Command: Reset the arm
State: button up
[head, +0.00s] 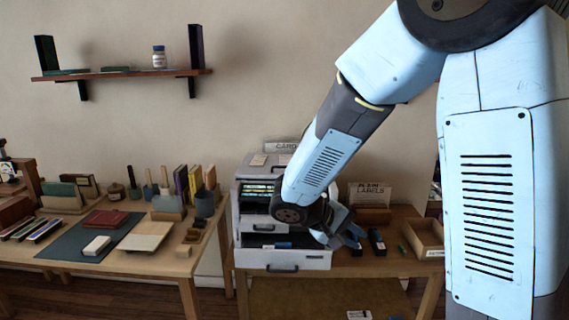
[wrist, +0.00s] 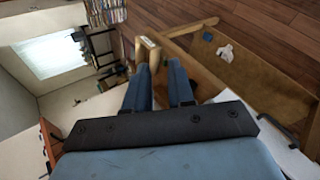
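My arm reaches down from the upper right in the head view. My gripper (head: 345,238) is beside the right side of a white drawer cabinet (head: 247,222), low over the right table. In the wrist view my gripper (wrist: 160,72) shows two blue fingers standing apart, with nothing clearly held between them. The arm hides part of the cabinet and of the table behind it.
The cabinet's bottom drawer (head: 283,260) is pulled out. Dark blocks (head: 377,242), a wooden tray (head: 424,238) and a labels sign (head: 370,194) are close to the gripper. The left table (head: 150,262) holds books and tools. A wall shelf (head: 120,74) hangs above.

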jog(key=s+d+r+m+t+y, duration=0.1)
jog(key=s+d+r+m+y, duration=0.1)
jog(key=s+r+y, duration=0.3)
jog(key=s+d+r+m+t+y, duration=0.2)
jog(key=s+d+r+y, duration=0.2)
jog(key=s+r, duration=0.6)
jog(key=shift+s+d+r+y, duration=0.15)
jog(key=shift+s+d+y, duration=0.15)
jog(key=shift+s+y, duration=0.35)
jog(key=shift+s, duration=0.15)
